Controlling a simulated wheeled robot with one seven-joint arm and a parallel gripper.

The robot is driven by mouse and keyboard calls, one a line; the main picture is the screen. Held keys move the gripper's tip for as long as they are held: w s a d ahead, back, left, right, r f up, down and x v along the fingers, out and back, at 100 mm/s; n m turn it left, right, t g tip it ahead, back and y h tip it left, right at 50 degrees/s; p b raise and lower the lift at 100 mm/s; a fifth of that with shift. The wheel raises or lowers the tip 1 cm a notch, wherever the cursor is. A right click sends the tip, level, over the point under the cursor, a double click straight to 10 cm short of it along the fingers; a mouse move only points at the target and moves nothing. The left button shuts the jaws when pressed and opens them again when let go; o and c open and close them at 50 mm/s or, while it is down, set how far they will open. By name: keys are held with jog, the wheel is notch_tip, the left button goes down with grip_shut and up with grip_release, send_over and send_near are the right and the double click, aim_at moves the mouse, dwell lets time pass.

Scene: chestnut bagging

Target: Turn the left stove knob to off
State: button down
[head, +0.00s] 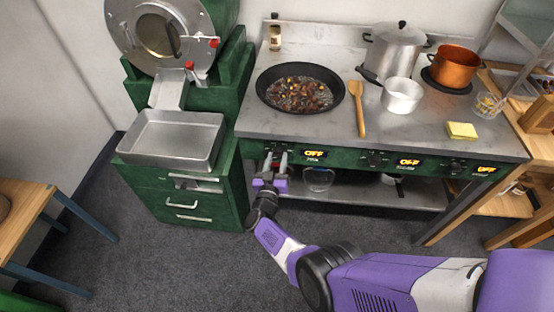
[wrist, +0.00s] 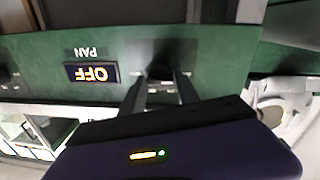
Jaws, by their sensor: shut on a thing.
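The left stove knob is a dark knob (wrist: 160,72) on the green front panel, mostly hidden by my fingers in the wrist view. In the head view my gripper covers it. My gripper (head: 276,160) is at the panel's left end, its two fingers (wrist: 163,88) shut on the knob from either side. The display (head: 314,153) beside the knob reads OFF. In the wrist view that display (wrist: 91,73) appears upside down, also reading OFF, with the label PAN next to it.
Above the knob, a black pan (head: 341,80) of chestnuts (head: 301,93) sits on the stove (head: 335,125). A middle knob (head: 375,158) and a right knob (head: 455,167) have displays reading OFF. A green drawer cabinet (head: 180,185) stands close left of my gripper.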

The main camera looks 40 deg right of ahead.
jog(key=shift+w+a, duration=0.1)
jog(key=shift+w, duration=0.05)
jog(key=c, duration=0.9)
grip_release()
jog(key=shift+c, duration=0.2)
jog(key=p+v, duration=0.2)
jog(key=v, duration=0.5)
jog(key=shift+s+a, duration=0.3)
